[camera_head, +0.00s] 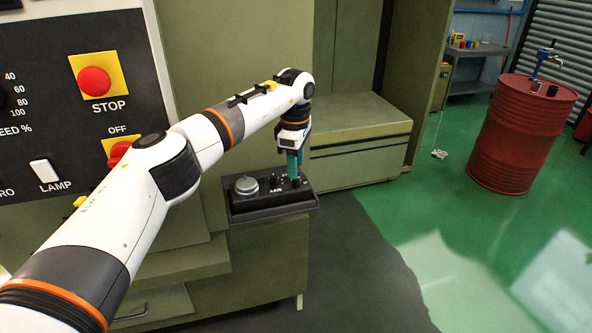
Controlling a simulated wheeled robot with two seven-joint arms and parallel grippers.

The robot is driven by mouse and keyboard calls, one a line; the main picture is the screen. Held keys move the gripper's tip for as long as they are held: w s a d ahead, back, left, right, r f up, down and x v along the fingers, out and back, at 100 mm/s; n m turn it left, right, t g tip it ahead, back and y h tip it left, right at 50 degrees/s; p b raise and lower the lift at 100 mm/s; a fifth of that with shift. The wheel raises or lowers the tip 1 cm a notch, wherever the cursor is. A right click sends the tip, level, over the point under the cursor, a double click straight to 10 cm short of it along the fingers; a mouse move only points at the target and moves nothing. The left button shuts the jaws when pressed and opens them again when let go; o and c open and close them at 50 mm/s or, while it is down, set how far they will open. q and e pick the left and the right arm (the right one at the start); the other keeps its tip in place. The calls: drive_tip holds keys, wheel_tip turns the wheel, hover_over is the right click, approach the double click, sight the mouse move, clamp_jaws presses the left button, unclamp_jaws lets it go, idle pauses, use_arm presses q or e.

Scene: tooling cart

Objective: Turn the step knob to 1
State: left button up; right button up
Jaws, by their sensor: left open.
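A small dark control box (272,206) juts from the green machine at the middle of the head view. A large silver-grey round knob (246,186) sits on its left part. White lettering that seems to read "AXIS" is in the middle of the box top. My left gripper (293,178) points down over the right part of the box, with its teal fingers at or just above the top surface. Small dark knobs are beside the fingers; the fingers partly hide them, and I cannot read which is the step knob or its setting. My right gripper is not in view.
A dark panel (47,101) with a red STOP button (94,81), a red OFF switch (119,153) and a LAMP switch (41,172) stands at left, close to my left arm. A red drum (510,135) stands at right on open green floor.

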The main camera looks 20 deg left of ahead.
sight(296, 181)
use_arm(q)
drive_tip(key=shift+w+f+p, duration=0.1)
drive_tip(key=shift+f+p, duration=0.25)
drive_tip(key=shift+f, duration=1.5)
clamp_jaws()
drive_tip(key=n+b, duration=0.1)
drive_tip(key=n, duration=0.2)
drive_tip(key=shift+d+n, duration=0.1)
drive_tip(key=shift+n, duration=0.2)
drive_tip(key=shift+n+b, duration=0.6)
drive_tip(key=shift+n, duration=2)
drive_tip(key=shift+w, duration=0.1)
